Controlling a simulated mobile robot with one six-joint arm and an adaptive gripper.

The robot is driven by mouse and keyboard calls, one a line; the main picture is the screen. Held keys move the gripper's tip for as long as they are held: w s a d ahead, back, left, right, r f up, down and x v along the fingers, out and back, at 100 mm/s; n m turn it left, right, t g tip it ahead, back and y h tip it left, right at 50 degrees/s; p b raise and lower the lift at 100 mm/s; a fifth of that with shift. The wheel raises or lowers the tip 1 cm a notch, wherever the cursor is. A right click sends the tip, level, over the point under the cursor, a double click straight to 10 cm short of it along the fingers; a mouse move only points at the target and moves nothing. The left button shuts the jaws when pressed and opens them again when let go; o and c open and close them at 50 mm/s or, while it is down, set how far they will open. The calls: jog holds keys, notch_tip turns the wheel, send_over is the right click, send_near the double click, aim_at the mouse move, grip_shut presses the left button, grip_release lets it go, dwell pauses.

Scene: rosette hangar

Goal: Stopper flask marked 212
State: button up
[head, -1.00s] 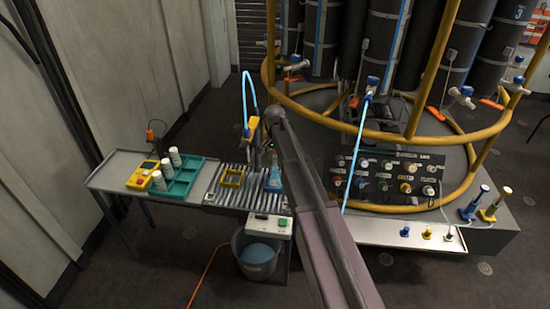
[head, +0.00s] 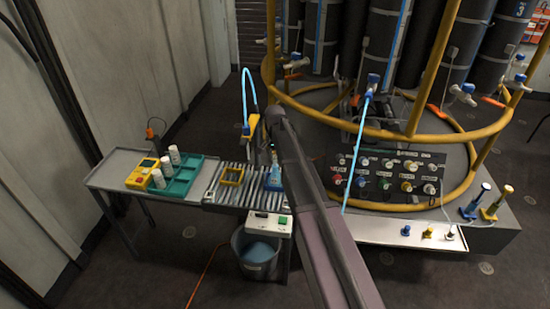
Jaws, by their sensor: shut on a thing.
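A flask with blue contents (head: 273,180) stands on the roller conveyor (head: 212,196), at its right end. Its marking is too small to read. My arm comes in from the lower right and partly covers the area just right of the flask. My gripper (head: 273,150) is small and dark, right above the flask's neck. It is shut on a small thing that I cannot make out. Whether that thing touches the flask's mouth is unclear. Small blue (head: 405,230), yellow (head: 427,232) and pale (head: 450,233) stopper-like pieces stand on the white ledge at the right.
A yellow frame (head: 231,175) sits on the conveyor left of the flask. A blue hose (head: 247,90) arches behind it. A teal tray (head: 182,184) with white bottles and a yellow device (head: 140,174) is on the left table. A bucket (head: 257,254) stands below. A yellow rail (head: 340,127) curves behind.

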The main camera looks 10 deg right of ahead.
jog(key=shift+f+b, duration=0.95)
jog(key=shift+f, duration=0.15)
dwell(0.7)
jog(key=o, duration=0.9)
jog(key=o, duration=0.3)
jog(key=shift+r, duration=0.15)
jog(key=shift+r+p, duration=2.9)
jog(key=shift+p, duration=0.15)
